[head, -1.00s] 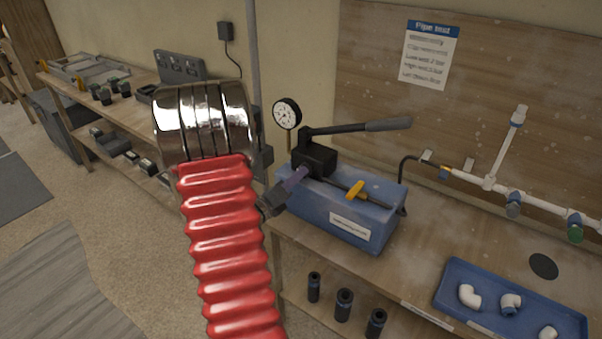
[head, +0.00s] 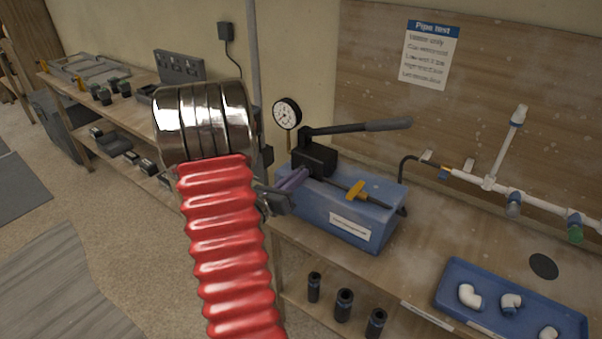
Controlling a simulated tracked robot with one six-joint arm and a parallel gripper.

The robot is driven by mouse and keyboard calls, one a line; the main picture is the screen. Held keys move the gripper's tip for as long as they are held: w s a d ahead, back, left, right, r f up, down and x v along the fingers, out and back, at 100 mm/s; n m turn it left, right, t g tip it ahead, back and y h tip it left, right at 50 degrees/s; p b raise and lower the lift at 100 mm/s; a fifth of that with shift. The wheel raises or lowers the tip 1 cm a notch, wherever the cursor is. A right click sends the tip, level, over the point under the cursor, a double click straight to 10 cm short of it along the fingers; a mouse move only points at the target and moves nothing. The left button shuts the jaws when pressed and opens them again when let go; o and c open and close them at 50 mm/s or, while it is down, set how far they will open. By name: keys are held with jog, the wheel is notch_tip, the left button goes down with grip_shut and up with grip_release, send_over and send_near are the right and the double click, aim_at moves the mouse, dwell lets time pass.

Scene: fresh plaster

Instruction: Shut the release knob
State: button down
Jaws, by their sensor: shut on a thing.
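The blue test pump (head: 336,204) stands on the bench with a black pump block (head: 315,158) on its left part and a long black lever (head: 362,128) above. My gripper (head: 299,176) reaches in from behind my red arm, and its purple fingers are at the near lower side of the black block. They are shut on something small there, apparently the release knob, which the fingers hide. I cannot see the knob's own shape or how far it is turned.
A dial gauge (head: 287,113) stands behind the block. White piping (head: 490,183) runs along the right, with a blue tray (head: 462,276) of white fittings in front. Several black sockets (head: 344,304) stand on the lower shelf. A left bench (head: 110,105) holds tools.

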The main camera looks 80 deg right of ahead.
jog(key=shift+f+m, duration=0.2)
jog(key=shift+m, duration=1.6)
jog(key=c, duration=1.8)
grip_release()
jog(key=shift+r, duration=0.15)
jog(key=shift+o, duration=0.2)
jog(key=v, duration=1.2)
